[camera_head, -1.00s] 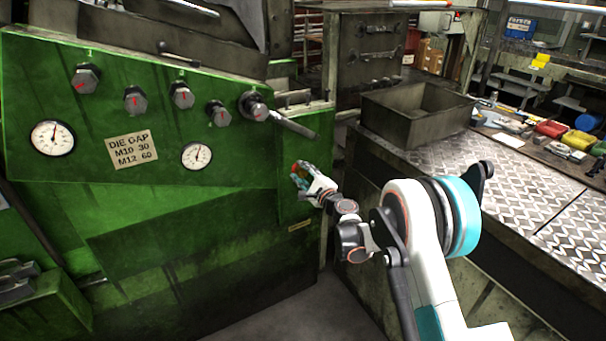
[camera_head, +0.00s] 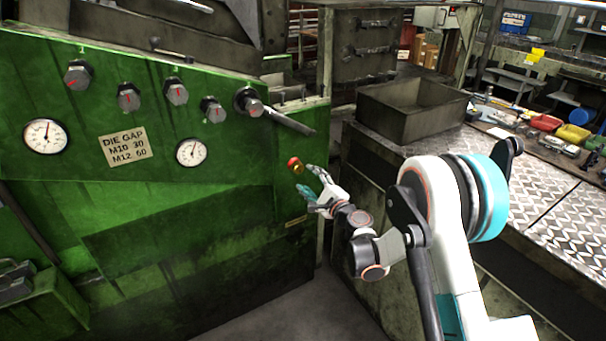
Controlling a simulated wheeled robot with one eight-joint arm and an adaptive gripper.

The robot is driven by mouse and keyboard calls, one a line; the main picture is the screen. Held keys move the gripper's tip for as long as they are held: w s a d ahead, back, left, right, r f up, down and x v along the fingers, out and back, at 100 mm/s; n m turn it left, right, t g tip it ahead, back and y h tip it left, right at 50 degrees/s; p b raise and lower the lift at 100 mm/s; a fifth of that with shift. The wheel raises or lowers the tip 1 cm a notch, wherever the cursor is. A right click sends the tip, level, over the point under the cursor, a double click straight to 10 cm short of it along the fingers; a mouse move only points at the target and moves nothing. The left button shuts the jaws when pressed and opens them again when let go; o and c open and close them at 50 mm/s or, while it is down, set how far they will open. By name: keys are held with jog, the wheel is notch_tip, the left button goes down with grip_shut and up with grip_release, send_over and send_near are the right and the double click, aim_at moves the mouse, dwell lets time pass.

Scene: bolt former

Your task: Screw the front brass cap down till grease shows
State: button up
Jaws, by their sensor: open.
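A small brass cap (camera_head: 294,164) with red on it sits on the right part of the green machine's front, below the lever. It is too small to tell whether the red is grease or part of the cap. My gripper (camera_head: 305,178) is open and empty, just below and to the right of the cap. Its two fingers are spread and point up and left toward the machine. The fingers look apart from the cap, and its face is in clear view.
The green machine panel (camera_head: 200,255) carries several knobs, two dials and a DIE GAP plate (camera_head: 125,147). A lever (camera_head: 290,122) juts out above the cap. An open metal bin (camera_head: 410,125) stands on a tread-plate bench (camera_head: 470,165) at right. Floor is clear below.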

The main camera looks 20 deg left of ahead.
jog(key=shift+v, duration=2.15)
jog(key=s+d+r+n+g+h, duration=0.1)
jog(key=s+d+r+n+h, duration=0.1)
jog(key=s+d+r+n, duration=0.45)
jog(key=s+d+r+n+g+h, duration=0.1)
jog(key=s+d+r+n+h, duration=0.15)
jog(key=d+r, duration=0.8)
jog(key=s+d+f+n+g+h, duration=0.1)
jog(key=s+d+h, duration=0.3)
jog(key=s+d, duration=0.8)
jog(key=s+d+f+n+g+h, duration=0.1)
jog(key=s+d+n+h, duration=0.3)
jog(key=s+d, duration=0.8)
jog(key=s+h, duration=0.1)
jog(key=s, duration=0.4)
jog(key=shift+s+d+g, duration=0.3)
jog(key=shift+f, duration=0.1)
